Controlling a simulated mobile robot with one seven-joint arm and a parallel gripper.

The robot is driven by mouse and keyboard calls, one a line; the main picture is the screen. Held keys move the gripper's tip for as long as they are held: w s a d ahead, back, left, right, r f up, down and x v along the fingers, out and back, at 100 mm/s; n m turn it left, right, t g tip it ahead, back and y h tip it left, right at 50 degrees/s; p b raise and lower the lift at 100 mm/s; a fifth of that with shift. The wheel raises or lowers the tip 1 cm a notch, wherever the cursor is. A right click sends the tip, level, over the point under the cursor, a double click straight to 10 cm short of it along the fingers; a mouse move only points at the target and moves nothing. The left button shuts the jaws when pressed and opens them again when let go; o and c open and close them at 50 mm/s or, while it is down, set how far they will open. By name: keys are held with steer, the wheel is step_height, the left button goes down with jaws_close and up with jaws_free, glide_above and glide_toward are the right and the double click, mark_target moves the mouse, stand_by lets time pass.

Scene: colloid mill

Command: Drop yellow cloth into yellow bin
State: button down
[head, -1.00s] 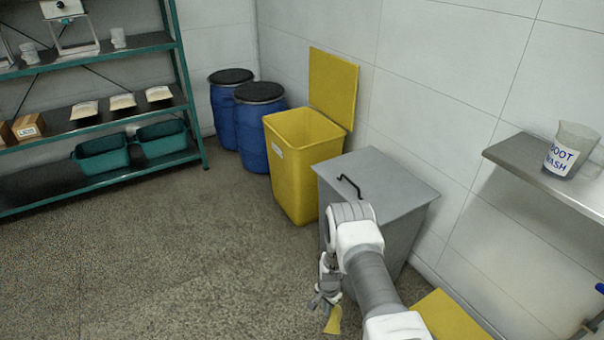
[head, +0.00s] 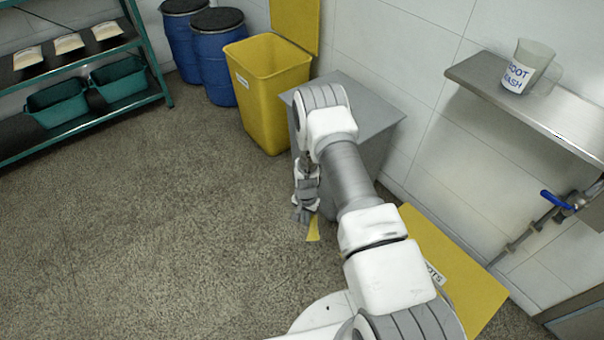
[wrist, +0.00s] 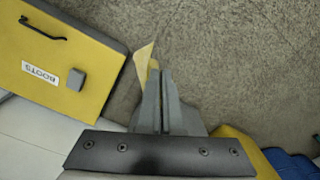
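The yellow cloth (head: 313,230) hangs below my gripper (head: 306,207) in the head view, well above the floor, partly covered by the fingers. In the wrist view the fingers of my gripper (wrist: 161,85) are closed together with the cloth (wrist: 144,62) pinched at their left side. The yellow bin (head: 262,100) stands at the back against the wall, with its lid (head: 296,22) raised and its top open. My gripper is in front of the bin and to its right in the picture. A yellow edge at the lower right of the wrist view (wrist: 243,148) looks like this bin.
A grey lidded bin (head: 372,105) stands between my arm and the wall. A yellow-lidded BOOTS box (head: 462,275) is at right. Blue drums (head: 214,60) stand beyond the yellow bin. A metal shelf (head: 520,100) juts from the wall. The floor at left is clear.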

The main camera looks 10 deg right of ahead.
steer(key=s+r+n+p, duration=0.2)
steer(key=s+r+p, duration=0.1)
steer(key=r, duration=0.6)
steer(key=s+r+n+p, duration=0.3)
steer(key=r, duration=0.7)
steer(key=s+r+n+p, duration=0.2)
steer(key=s+r+p, duration=0.1)
steer(key=r, duration=0.6)
steer(key=shift+s+r+n+p, duration=0.2)
steer(key=shift+s+n+p, duration=0.2)
